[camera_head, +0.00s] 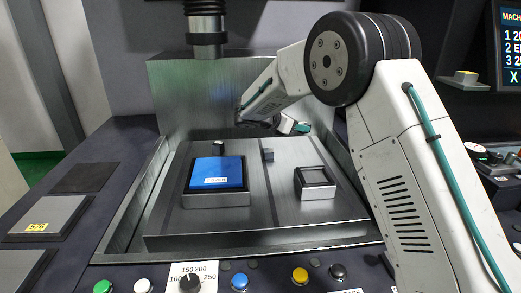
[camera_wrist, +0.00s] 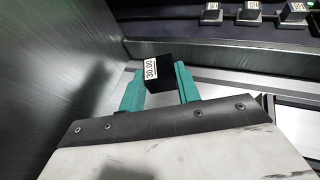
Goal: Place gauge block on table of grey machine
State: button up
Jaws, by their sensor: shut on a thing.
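The gauge block (camera_wrist: 160,78) is black with a white label reading 30.00. In the wrist view my gripper (camera_wrist: 159,72) is shut on it, with one teal finger on each side. In the head view my gripper (camera_head: 301,127) is at the back of the machine, near the rear wall and above the table's far edge; the block cannot be made out there. The grey machine table (camera_head: 240,220) is a flat metal slab below and in front of the gripper.
A black tool head (camera_head: 206,30) hangs above. A metal wall (camera_wrist: 60,70) stands left in the wrist view; small labelled blocks (camera_wrist: 250,11) sit beyond.

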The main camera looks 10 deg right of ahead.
send_over(297, 157)
notch_tip(297, 157, down, 6)
jog(key=shift+r, duration=0.25)
jog(key=shift+f, duration=1.95)
jog(key=shift+f, duration=0.1)
jog(key=o, duration=1.2)
jog(key=shift+f, duration=0.1)
jog(key=shift+c, duration=0.2)
jog(key=shift+r, duration=0.2)
jog(key=v, duration=1.2)
jog(key=shift+a, duration=0.1)
